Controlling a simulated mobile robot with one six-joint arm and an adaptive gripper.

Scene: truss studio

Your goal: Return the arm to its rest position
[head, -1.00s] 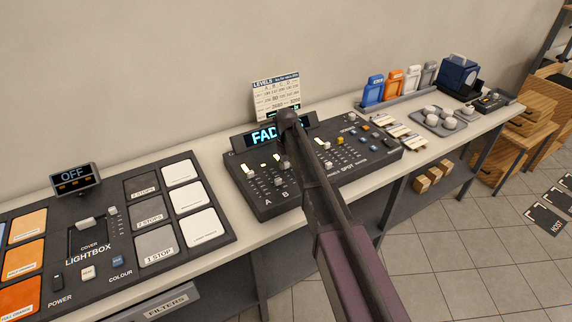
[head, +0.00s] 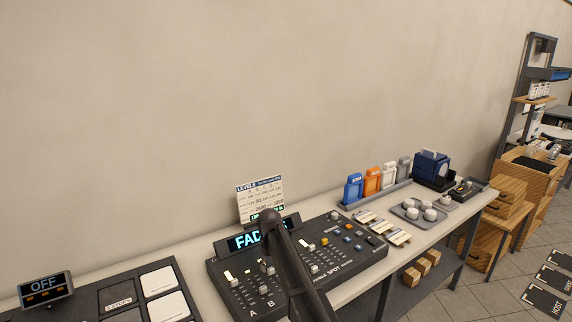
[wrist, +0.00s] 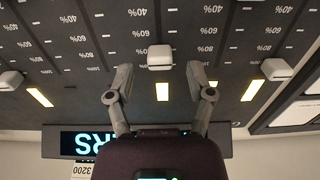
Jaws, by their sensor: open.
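My gripper (wrist: 160,80) is open and empty in the wrist view, its two fingers apart. It hangs over the fader panel of the dark console (head: 228,293). A pale fader cap (wrist: 160,56) shows just beyond the gap between the fingertips; I cannot tell the height above it. In the head view my arm (head: 290,262) reaches up from the bottom edge across the console and covers part of its lit display (head: 243,241). My fingers cannot be made out there.
A levels card (head: 260,198) stands behind the console. Left is the lightbox panel (head: 88,308) with an OFF display (head: 45,290). Right are a tray of knobs (head: 405,213), coloured holders (head: 372,181) and a blue device (head: 430,167). The wall above is bare.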

